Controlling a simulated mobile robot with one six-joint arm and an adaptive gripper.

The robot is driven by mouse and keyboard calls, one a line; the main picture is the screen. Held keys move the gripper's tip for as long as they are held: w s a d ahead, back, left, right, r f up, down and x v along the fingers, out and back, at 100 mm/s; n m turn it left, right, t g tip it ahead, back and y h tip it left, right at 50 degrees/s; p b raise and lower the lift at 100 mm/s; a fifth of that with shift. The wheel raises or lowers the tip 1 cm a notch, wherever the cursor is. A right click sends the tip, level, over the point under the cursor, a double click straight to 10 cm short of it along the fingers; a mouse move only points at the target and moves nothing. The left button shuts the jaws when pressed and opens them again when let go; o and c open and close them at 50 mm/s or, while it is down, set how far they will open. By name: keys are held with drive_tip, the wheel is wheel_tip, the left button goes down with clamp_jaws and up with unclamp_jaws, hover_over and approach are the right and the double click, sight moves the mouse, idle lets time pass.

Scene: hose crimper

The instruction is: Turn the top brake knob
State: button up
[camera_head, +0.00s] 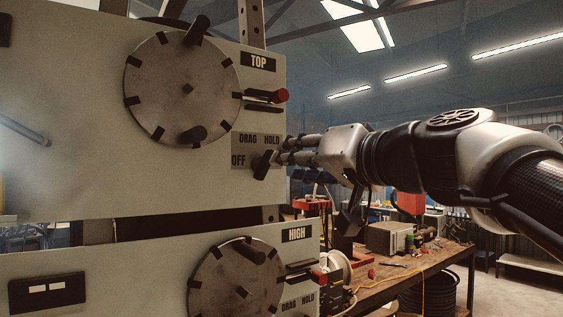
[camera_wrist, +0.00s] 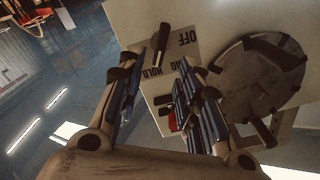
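The top brake knob (camera_head: 265,165) is a small black lever knob on the upper pale panel, on a grey label reading OFF, DRAG and HOLD under the TOP sign. Its lever is tilted, with the upper end leaning right. My gripper (camera_head: 286,150) is at the panel's right edge, just right of the knob, with its two fingers apart. In the wrist view the knob (camera_wrist: 158,44) shows beyond and between the fingertips of my open gripper (camera_wrist: 162,60). Nothing is visible between the fingers. I cannot tell whether a fingertip touches the knob.
A large grey handwheel (camera_head: 185,90) with black handles and a red-tipped lever (camera_head: 280,96) sit near the knob. A cluttered workbench (camera_head: 400,285) stands behind at right.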

drive_tip(key=v, duration=0.3)
drive_tip(key=shift+s+d, duration=0.15)
drive_tip(key=shift+s, duration=0.1)
drive_tip(key=s+f+g+h+b, duration=0.1)
drive_tip(key=s+f+g+b, duration=0.15)
drive_tip(key=f, duration=0.85)
drive_tip(key=s+f+g+h+b, duration=0.1)
drive_tip(key=s+f+h+b, duration=0.15)
drive_tip(key=f, duration=0.75)
drive_tip(key=s+f+g+h+b, duration=0.1)
drive_tip(key=s+f+g+b, duration=0.2)
drive_tip(key=f, duration=0.8)
drive_tip(key=s+d+f+g+h+b, duration=0.1)
drive_tip(key=s+d+f+b, duration=0.1)
drive_tip(key=s+f, duration=0.3)
drive_tip(key=s+d+f+g+h+b, duration=0.1)
drive_tip(key=s+d+f, duration=0.3)
drive_tip(key=f, duration=1)
drive_tip(key=s+d+f+g+h+b, duration=0.2)
drive_tip(key=s+d+f+h+b, duration=0.1)
drive_tip(key=s+f, duration=0.4)
wheel_tip(320, 180, down, 3)
drive_tip(key=shift+d+f+m+b, duration=0.15)
drive_tip(key=shift+d+m+b, duration=0.1)
drive_tip(key=shift+m+b, duration=0.1)
drive_tip(key=shift+h, duration=0.25)
